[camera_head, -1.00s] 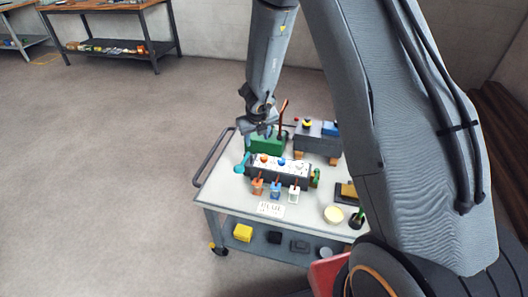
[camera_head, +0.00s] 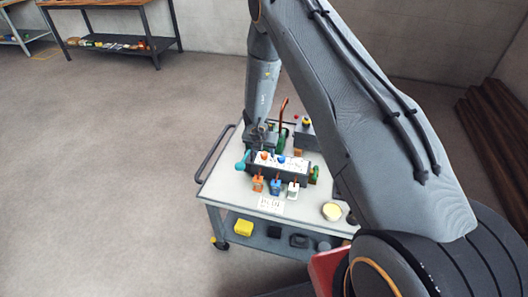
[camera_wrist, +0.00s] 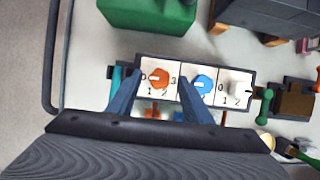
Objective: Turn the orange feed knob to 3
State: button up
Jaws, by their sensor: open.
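The orange feed knob (camera_wrist: 160,78) is on the white panel of a dark control box (camera_head: 283,174). Digits 0, 1, 2 and 3 surround it. Its pale mark appears to point left, towards 0. In the head view the orange knob (camera_head: 264,156) is at the box's left end. My gripper (camera_wrist: 158,82) is open, with its fingers left and right of the orange knob in the wrist view. I cannot tell whether they touch it. In the head view my gripper (camera_head: 262,143) is low behind the box, its fingertips unclear.
A blue knob (camera_wrist: 203,85) and a white knob (camera_wrist: 238,88) sit to the right on the panel. A turquoise handle (camera_head: 243,161) is at the box's left end. Orange (camera_head: 258,184), blue (camera_head: 275,187) and white (camera_head: 293,188) levers stand in front. A green block (camera_wrist: 150,14) lies behind.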

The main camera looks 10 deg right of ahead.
jog(key=shift+w+d+f, duration=0.1)
jog(key=shift+f, duration=0.3)
jog(key=c, duration=1.1)
jog(key=shift+o, duration=0.2)
